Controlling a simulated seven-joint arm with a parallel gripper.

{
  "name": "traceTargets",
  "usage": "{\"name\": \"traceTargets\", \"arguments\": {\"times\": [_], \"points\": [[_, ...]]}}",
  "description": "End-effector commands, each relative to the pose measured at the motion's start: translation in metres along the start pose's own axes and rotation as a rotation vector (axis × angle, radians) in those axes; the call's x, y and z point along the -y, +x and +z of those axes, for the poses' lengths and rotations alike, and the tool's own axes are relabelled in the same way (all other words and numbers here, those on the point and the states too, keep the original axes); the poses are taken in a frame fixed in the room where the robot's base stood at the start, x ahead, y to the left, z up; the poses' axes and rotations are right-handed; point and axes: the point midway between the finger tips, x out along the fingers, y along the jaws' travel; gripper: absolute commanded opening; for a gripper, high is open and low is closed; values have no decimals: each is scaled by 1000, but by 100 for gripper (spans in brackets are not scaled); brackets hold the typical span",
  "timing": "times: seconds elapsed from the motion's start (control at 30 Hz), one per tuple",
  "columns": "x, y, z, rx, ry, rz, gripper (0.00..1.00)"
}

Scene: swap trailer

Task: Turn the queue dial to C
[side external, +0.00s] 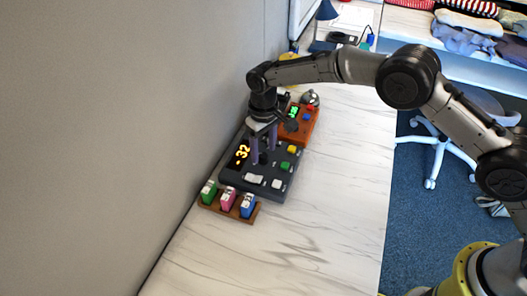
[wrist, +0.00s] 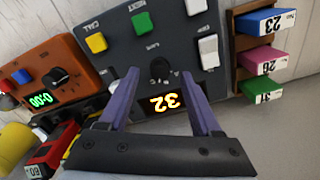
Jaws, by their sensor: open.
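The queue console (side external: 233,184) is a dark grey box with an orange "32" readout, and it also shows in the wrist view (wrist: 118,62). Its queue dial (wrist: 160,68) is a small black knob just above the readout in the wrist view. The letters around the dial are too small to read, and I cannot tell where it points. My gripper (side external: 263,158) hangs down over the console. In the wrist view its purple fingers (wrist: 160,74) are open, one on each side of the dial with gaps between. I cannot tell whether the fingertips reach the dial's height.
The console has yellow (wrist: 96,42), green (wrist: 142,21) and white (wrist: 208,50) buttons beside the dial. An orange timer box (side external: 303,133) adjoins it, with a silver bell (side external: 310,97) behind. A wooden tray (side external: 228,212) holds ticket blocks at the front. The white table (side external: 340,180) is clear rightward.

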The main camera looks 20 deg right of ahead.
Motion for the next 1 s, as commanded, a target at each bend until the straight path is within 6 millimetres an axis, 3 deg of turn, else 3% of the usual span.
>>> {"name": "traceTargets", "arguments": {"times": [0.3,0.5,0.7,1.0], "points": [[0,-71,-1,-6,0,-1,65],[0,-103,-1,-4,0,0,65],[0,-119,0,-1,0,0,65],[0,-120,0,-1,0,0,65]]}}
